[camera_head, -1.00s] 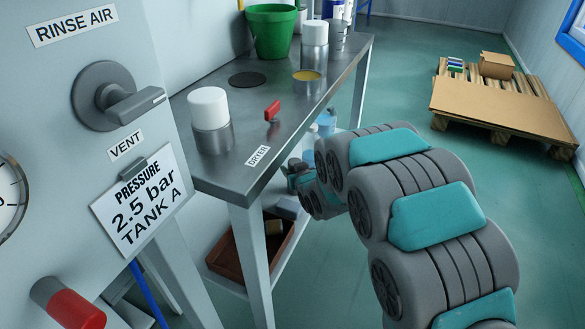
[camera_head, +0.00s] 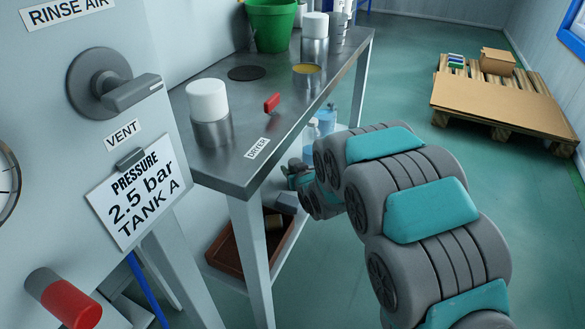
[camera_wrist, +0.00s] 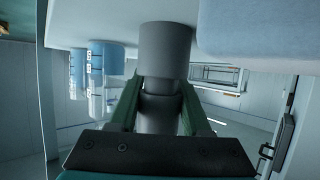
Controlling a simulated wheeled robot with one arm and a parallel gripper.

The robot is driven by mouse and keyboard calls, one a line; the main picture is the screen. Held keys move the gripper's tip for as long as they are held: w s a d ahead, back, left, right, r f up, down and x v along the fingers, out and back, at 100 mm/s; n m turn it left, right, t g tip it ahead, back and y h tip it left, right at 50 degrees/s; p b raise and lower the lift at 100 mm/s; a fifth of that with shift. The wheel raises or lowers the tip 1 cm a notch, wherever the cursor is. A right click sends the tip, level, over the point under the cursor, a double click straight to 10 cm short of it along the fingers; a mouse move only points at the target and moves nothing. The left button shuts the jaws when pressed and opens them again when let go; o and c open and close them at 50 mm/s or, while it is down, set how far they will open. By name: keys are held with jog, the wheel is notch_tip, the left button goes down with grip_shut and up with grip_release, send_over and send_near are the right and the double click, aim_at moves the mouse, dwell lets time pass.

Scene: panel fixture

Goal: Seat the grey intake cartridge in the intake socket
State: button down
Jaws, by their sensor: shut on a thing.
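In the wrist view, which looks upside down, my gripper (camera_wrist: 160,98) is shut on a grey cylinder (camera_wrist: 165,48), which I take to be the grey intake cartridge. The green fingers close on its narrower part. Its wide end meets the pale surface in the picture; I cannot tell whether it touches it. In the head view, my arm reaches down beside the lower shelf of the steel table, and the gripper end (camera_head: 298,174) is small and partly hidden. I cannot make out an intake socket in either view.
A panel (camera_head: 60,215) with a grey rotary handle (camera_head: 112,88) and red knob (camera_head: 66,300) stands at left. The steel table (camera_head: 225,165) carries cans and a green bucket (camera_head: 272,24). The lower shelf holds a brown tray (camera_head: 240,265) and bottles. Open floor lies right, before a pallet.

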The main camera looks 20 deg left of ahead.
jog(key=shift+s+f, duration=0.1)
jog(key=shift+f, duration=0.45)
jog(key=shift+r, duration=0.2)
jog(key=shift+r, duration=1.85)
dwell(1.0)
jog(key=shift+f+b, duration=1)
jog(key=shift+f, duration=1.05)
